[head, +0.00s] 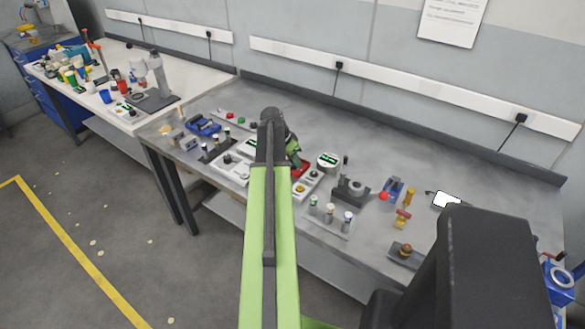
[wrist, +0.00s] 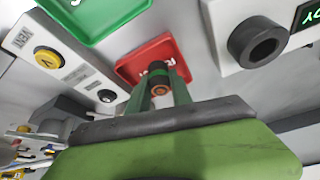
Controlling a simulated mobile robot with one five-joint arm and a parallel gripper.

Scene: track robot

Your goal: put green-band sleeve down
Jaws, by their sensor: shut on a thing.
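My gripper (wrist: 158,88) is shut on the green-band sleeve (wrist: 160,79), a small dark cylinder with a green band and a copper-coloured end. In the wrist view the sleeve is between the two green fingers, in front of a red tray (wrist: 133,68) with white lettering. I cannot tell whether the sleeve touches the tray. A green tray (wrist: 95,14) is at the upper left of the wrist view. In the head view my gripper (head: 293,146) is over the grey bench and the red tray (head: 301,170) shows just below it; the arm hides the sleeve there.
A panel with a yellow button (wrist: 47,58) stands left of the red tray, and a white box with a black ring (wrist: 258,44) stands right of it. On the bench (head: 400,165) are a holder with several capped pieces (head: 330,218) and a dark fixture (head: 351,190).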

